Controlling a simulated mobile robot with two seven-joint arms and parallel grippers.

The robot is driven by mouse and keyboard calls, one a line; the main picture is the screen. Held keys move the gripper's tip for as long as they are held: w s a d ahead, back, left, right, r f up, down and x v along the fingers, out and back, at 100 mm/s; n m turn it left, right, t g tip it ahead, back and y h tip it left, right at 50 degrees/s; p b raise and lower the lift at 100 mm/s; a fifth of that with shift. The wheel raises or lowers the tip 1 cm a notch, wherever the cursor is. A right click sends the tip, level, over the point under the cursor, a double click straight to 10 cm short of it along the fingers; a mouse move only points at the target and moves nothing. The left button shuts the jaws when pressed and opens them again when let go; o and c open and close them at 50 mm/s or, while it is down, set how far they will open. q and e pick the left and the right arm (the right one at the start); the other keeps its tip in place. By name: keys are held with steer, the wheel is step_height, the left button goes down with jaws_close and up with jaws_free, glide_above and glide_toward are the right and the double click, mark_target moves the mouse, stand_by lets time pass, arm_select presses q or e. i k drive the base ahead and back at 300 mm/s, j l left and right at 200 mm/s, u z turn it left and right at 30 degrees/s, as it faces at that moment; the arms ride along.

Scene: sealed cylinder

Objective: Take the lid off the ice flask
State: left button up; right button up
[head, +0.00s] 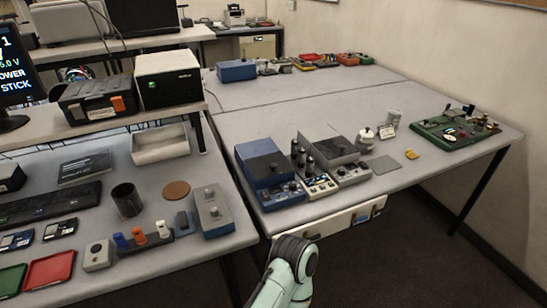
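I cannot tell for certain which thing is the ice flask. A dark upright cylinder (127,199) stands on the left table; its top looks dark, and I cannot tell whether a lid is on it. A brown round disc (177,190) lies flat to its right, apart from it. A small pale round pot-like thing with a knob on top (365,138) stands on the right table. Part of one of my arms shows at the bottom centre, below the right table's front edge. Neither gripper is in view.
On the left table (222,229), a grey-blue box (213,210), a rack with coloured pegs (146,241), a pale open tray (160,145) and red tray (49,270) surround the cylinder. The right table holds blue instruments (268,172) and a green board (457,130).

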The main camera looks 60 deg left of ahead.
mark_target(366, 132)
steer(key=u, duration=1.65)
